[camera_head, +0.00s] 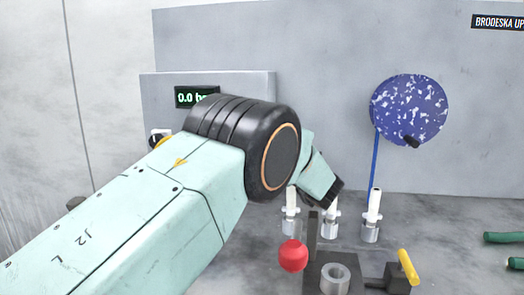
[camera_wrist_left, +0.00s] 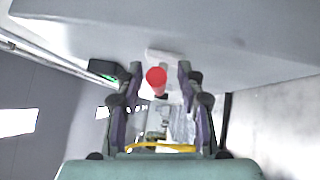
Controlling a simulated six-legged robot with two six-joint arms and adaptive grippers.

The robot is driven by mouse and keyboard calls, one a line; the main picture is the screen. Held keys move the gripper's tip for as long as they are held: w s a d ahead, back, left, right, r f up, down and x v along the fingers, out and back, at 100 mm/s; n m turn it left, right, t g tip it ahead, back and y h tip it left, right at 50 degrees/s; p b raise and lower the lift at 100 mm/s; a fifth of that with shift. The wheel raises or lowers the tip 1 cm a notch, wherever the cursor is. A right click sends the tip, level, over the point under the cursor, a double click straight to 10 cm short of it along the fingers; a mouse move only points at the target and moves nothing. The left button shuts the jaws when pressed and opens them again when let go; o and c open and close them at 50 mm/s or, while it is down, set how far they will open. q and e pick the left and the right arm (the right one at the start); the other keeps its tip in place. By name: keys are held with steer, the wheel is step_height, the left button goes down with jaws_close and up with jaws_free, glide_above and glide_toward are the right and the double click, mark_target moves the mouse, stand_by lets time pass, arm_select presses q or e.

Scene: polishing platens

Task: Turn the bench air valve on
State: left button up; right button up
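A panel with a green-lit display (camera_head: 197,96) reading about 0.0 stands at the back left in the head view, partly covered by my left arm. In the left wrist view a red, rounded part (camera_wrist_left: 156,78) lies between the fingers of my left gripper (camera_wrist_left: 156,84). It may be the valve's handle; I cannot tell for sure. The fingers are apart, with a gap on each side of the red part. How far it lies beyond the tips is unclear. In the head view my left arm hides the gripper's fingers. My right gripper is not in view.
A fixture with a red ball knob (camera_head: 293,255) and a yellow handle (camera_head: 407,267) stands at the front. Several white-topped fittings (camera_head: 372,215) are behind it. A blue speckled disc (camera_head: 409,110) is at the back wall. Green items (camera_head: 503,238) lie at right.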

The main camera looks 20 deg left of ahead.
arm_select(q)
steer(key=shift+s+a+r, duration=0.1)
steer(key=shift+a+r, duration=0.05)
steer(key=shift+a, duration=0.1)
steer(key=c, duration=0.3)
jaws_close()
stand_by(0.4)
